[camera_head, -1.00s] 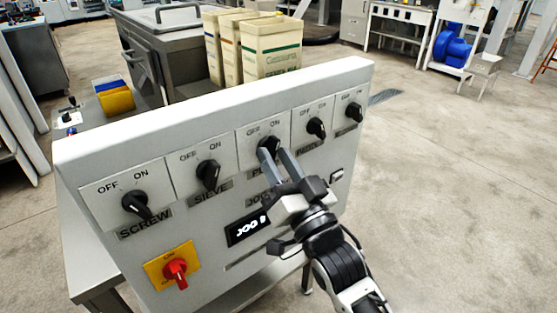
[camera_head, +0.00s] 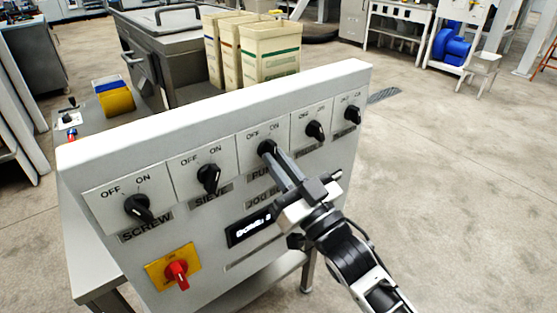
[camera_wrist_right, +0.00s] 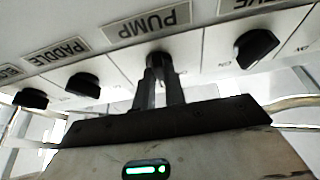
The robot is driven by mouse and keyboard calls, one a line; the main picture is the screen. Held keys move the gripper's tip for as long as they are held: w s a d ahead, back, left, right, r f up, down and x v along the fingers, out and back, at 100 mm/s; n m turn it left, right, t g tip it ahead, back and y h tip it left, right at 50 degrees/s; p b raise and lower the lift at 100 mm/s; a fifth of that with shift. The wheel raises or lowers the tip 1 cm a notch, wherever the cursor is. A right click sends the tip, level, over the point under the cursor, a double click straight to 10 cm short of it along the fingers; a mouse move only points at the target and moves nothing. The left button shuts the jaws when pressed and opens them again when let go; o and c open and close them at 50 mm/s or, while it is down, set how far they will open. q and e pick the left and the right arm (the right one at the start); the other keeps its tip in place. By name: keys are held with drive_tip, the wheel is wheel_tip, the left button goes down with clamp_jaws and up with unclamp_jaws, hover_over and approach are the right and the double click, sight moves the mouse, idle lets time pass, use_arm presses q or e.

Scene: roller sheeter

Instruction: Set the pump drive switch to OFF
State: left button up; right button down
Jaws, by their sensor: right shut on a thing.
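The pump drive switch (camera_head: 267,146) is a black rotary knob, the middle one of the row on the white control panel (camera_head: 210,112). OFF and ON are printed above it. My right gripper (camera_head: 271,158) has its two fingers shut on this knob from the front. In the right wrist view the pump knob (camera_wrist_right: 158,60) is between the fingertips (camera_wrist_right: 159,76), below the upside-down PUMP label (camera_wrist_right: 148,23). The fingers partly hide the knob, so its pointing direction cannot be told. My left gripper is not in view.
The sieve knob (camera_head: 208,179) and screw knob (camera_head: 138,208) are to the left; two more black knobs (camera_head: 315,131) are to the right. Floor right of the panel is clear.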

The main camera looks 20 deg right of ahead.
drive_tip(key=n+y, duration=0.1)
drive_tip(key=n, duration=0.1)
drive_tip(key=n+g+y+p, duration=0.1)
drive_tip(key=n, duration=0.1)
drive_tip(key=n+g+y, duration=0.1)
drive_tip(key=n, duration=0.1)
drive_tip(key=shift+w+d+n+p, duration=0.1)
drive_tip(key=shift+d+n+p, duration=0.15)
drive_tip(key=shift+n+p, duration=0.15)
drive_tip(key=shift+n, duration=0.3)
drive_tip(key=c, duration=1.5)
unclamp_jaws()
drive_tip(key=shift+o, duration=0.2)
drive_tip(key=b+v, duration=0.2)
drive_tip(key=v, duration=1.4)
drive_tip(key=shift+b, duration=0.4)
drive_tip(key=shift+w+d, duration=0.1)
